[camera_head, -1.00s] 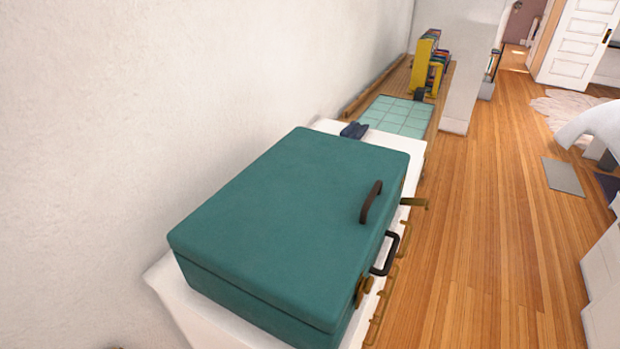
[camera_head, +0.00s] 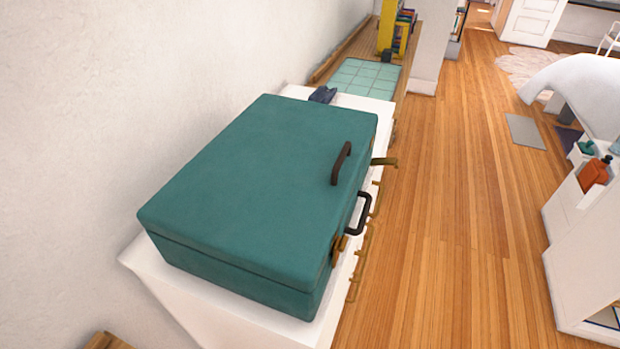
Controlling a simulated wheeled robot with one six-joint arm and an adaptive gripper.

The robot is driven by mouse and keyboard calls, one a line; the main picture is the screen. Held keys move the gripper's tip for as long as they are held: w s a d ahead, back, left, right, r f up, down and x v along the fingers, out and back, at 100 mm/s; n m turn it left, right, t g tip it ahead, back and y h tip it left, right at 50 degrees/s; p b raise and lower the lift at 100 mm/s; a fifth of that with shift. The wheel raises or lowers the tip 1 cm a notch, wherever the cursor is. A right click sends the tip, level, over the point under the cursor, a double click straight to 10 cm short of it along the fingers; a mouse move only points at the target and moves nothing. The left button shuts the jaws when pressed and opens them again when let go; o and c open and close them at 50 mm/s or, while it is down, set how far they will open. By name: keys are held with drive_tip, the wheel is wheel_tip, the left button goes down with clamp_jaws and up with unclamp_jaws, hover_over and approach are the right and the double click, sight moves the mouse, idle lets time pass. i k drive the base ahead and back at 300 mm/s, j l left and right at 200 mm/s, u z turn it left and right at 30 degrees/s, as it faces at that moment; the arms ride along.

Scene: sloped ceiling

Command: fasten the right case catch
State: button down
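The teal case (camera_head: 255,190) lies on a white-topped stand against the wall, its lid down. Its front side faces right in the picture. A brass catch (camera_head: 384,162) at the far end of that front sticks out away from the case. A second brass catch (camera_head: 338,250) near the close end lies against the front. A dark carry handle (camera_head: 363,213) sits on the front between them, and a brown handle (camera_head: 342,164) stands on the lid. My gripper is not in view.
Brass rail pieces (camera_head: 358,275) run along the stand's right edge. A dark blue object (camera_head: 323,94) lies behind the case. Open wood floor (camera_head: 455,210) is to the right, bounded by white shelving (camera_head: 590,260) holding an orange bottle (camera_head: 594,173).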

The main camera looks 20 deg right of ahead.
sight(385, 161)
drive_tip(key=i+l+u, duration=0.15)
drive_tip(key=u, duration=0.25)
drive_tip(key=i+l+u, duration=0.1)
drive_tip(key=l+u, duration=0.15)
drive_tip(key=u, duration=0.2)
drive_tip(key=l+u, duration=0.25)
drive_tip(key=u, duration=0.15)
drive_tip(key=i+l+u, duration=0.1)
drive_tip(key=l+u, duration=0.2)
drive_tip(key=l, duration=0.95)
drive_tip(key=l+u, duration=0.25)
drive_tip(key=l, duration=2.15)
drive_tip(key=k+j, duration=0.3)
drive_tip(key=k, duration=0.2)
drive_tip(key=k+j, duration=0.3)
drive_tip(key=k, duration=0.2)
drive_tip(key=k+l+z, duration=0.1)
drive_tip(key=k, duration=0.25)
